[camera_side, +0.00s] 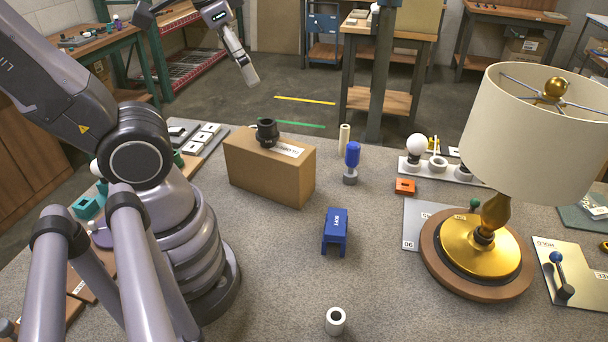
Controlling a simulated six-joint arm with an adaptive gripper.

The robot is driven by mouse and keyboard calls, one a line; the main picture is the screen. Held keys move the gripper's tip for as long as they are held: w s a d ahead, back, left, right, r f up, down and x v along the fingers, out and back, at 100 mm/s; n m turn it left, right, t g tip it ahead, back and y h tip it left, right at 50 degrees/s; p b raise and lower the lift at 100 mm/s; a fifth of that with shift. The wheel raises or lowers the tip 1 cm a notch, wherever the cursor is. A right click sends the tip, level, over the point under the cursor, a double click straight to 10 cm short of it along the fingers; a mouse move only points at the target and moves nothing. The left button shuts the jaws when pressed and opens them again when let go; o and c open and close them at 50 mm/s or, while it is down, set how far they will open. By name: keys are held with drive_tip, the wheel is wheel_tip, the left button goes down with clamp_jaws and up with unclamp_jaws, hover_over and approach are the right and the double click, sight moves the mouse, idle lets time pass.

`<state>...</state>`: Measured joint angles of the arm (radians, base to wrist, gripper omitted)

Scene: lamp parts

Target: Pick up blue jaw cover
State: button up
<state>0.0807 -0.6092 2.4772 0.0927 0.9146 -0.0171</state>
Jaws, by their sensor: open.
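A blue block-shaped cover (335,229) with white lettering on top stands on the grey table near the middle, with an open gap under its front side. I take this as the blue jaw cover. My gripper (249,74) is high up at the top of the view, well above the table and far up and left of the cover in the picture. It is open, seen nearly edge-on, with nothing visible between its fingers.
A cardboard box (270,172) with a black part (267,132) on it stands left of the cover. A blue-topped post (352,162) stands behind. A lamp (478,250) is at right, a white ring (335,321) in front. The table around the cover is clear.

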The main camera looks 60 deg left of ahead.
drive_tip(key=w+d+f+m+g+y, duration=0.2)
drive_tip(key=w+f+m+g+y, duration=0.1)
drive_tip(key=w+f+m, duration=0.25)
drive_tip(key=m+t+y, duration=0.7)
drive_tip(key=m, duration=1.2)
approach(337, 233)
drive_tip(key=shift+x, duration=0.9)
drive_tip(key=x, duration=0.8)
drive_tip(key=shift+w+a, duration=0.15)
drive_tip(key=shift+a, duration=0.1)
drive_tip(key=x, duration=0.5)
drive_tip(key=shift+a+r, duration=0.2)
